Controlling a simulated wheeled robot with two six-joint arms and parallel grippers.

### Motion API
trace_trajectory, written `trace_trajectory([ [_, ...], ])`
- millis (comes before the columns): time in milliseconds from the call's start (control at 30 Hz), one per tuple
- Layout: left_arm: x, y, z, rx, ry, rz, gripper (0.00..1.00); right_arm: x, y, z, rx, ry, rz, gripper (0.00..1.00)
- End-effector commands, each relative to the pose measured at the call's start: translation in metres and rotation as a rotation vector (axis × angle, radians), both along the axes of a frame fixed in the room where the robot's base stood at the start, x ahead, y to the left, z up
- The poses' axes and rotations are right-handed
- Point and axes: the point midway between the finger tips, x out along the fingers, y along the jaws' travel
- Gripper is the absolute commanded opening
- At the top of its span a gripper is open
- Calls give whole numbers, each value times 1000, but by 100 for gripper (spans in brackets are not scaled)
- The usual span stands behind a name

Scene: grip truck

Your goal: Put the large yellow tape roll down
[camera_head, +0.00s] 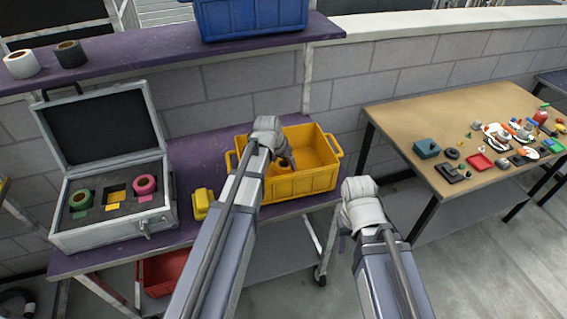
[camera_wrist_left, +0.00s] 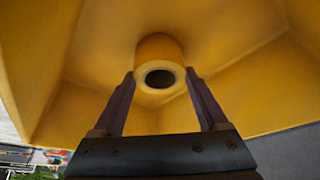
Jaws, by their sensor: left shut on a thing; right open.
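The large yellow tape roll (camera_wrist_left: 158,48) is between the two fingers of my left gripper (camera_wrist_left: 160,82), its dark hole facing the left wrist camera. In the head view the left gripper (camera_head: 286,162) reaches down into the yellow crate (camera_head: 315,184) on the purple bench, shut on the roll, which is partly hidden by the arm. The crate's yellow walls surround the roll in the wrist view; whether it touches the crate floor is unclear. My right gripper (camera_head: 343,243) is open, largely hidden by its own wrist, to the right of the crate and away from it.
An open case (camera_head: 105,232) at left holds a green roll (camera_head: 81,199) and a pink roll (camera_head: 145,184), with an empty yellow-labelled slot between. A small yellow object (camera_head: 202,203) stands left of the crate. A blue bin (camera_head: 250,18) is on the shelf; a cluttered table (camera_head: 400,120) is right.

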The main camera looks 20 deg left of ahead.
Motion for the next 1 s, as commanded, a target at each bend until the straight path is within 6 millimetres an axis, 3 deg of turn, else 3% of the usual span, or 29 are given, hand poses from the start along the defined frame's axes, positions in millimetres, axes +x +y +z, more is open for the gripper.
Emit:
trace_trajectory([
  [267,0,0,-1,0,0,0,100,0,0,-1,0,0,0,50],
  [667,-1,0,5,0,0,0,100,0,0,5,0,0,0,50],
  [1000,-15,4,44,0,0,1,100,0,0,44,0,0,0,50],
])
